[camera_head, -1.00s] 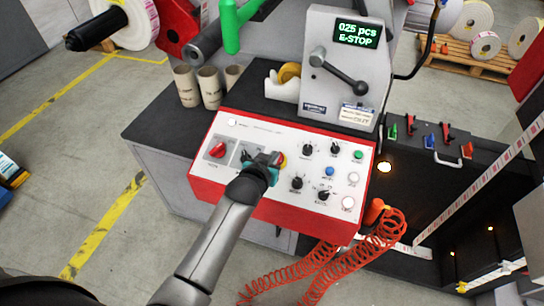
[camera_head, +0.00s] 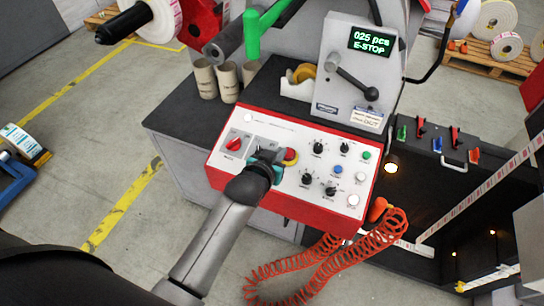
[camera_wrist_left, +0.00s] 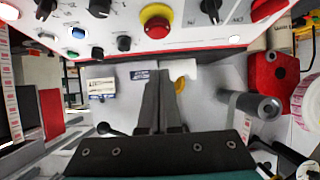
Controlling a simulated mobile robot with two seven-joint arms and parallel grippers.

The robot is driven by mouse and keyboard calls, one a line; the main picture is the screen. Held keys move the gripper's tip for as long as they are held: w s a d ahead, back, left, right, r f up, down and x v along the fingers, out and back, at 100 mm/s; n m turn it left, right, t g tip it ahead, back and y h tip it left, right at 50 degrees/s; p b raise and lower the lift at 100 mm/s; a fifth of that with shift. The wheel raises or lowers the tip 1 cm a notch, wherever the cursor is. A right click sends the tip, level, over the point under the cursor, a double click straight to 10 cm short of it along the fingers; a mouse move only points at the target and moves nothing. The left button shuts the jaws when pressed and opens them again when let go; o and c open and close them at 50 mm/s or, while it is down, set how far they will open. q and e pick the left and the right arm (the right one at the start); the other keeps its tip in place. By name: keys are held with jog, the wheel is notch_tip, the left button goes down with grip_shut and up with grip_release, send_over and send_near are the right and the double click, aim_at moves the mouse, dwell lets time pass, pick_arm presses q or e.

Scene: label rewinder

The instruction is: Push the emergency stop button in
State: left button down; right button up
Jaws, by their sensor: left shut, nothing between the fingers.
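The emergency stop button (camera_head: 290,155) is a red mushroom head on a yellow ring, set in the white face of a red-rimmed control panel (camera_head: 225,175). In the head view my left gripper (camera_head: 272,157) is just left of it and covers part of it. In the left wrist view the button (camera_wrist_left: 157,24) shows whole, beyond the fingertips of my left gripper (camera_wrist_left: 162,78), with a visible gap in the picture. The fingers are together and empty. A display (camera_head: 372,42) reads "025 pcs E-STOP". My right gripper is not in view.
Knobs and coloured buttons surround the stop button, including a red rotary switch (camera_head: 234,144) to its left and a blue button (camera_head: 338,169) to its right. Cardboard cores (camera_head: 204,80) and a tape dispenser (camera_head: 298,82) stand behind the panel. An orange coiled hose (camera_head: 325,265) hangs in front.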

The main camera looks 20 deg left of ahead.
pick_arm(q)
jog(key=v, duration=0.5)
jog(key=shift+s+r+p, duration=0.2)
jog(key=shift+r+p, duration=0.05)
jog(key=shift+p, duration=0.05)
jog(key=shift+f, duration=0.1)
jog(key=s+f+g+b, duration=0.25)
jog(key=s+f, duration=0.25)
jog(key=f, duration=0.6)
jog(key=s+f+m+g+b, duration=0.1)
jog(key=s+f+g+b, duration=0.3)
jog(key=f, duration=0.7)
jog(key=s+f+t+b, duration=0.1)
jog(key=s+f+b, duration=0.1)
jog(key=s+f, duration=0.6)
jog(key=s+a+f+g+b, duration=0.1)
jog(key=s+f+g+b, duration=0.1)
jog(key=s+f, duration=0.8)
jog(key=s+a+f+m+g+b, duration=0.1)
jog(key=s+a+f+g+b, duration=0.1)
jog(key=s+f, duration=0.7)
jog(key=shift+s+a+f+g+b, duration=0.3)
jog(key=shift+s+g+b, duration=0.4)
jog(key=shift+s+g, duration=0.4)
jog(key=shift+d, duration=0.1)
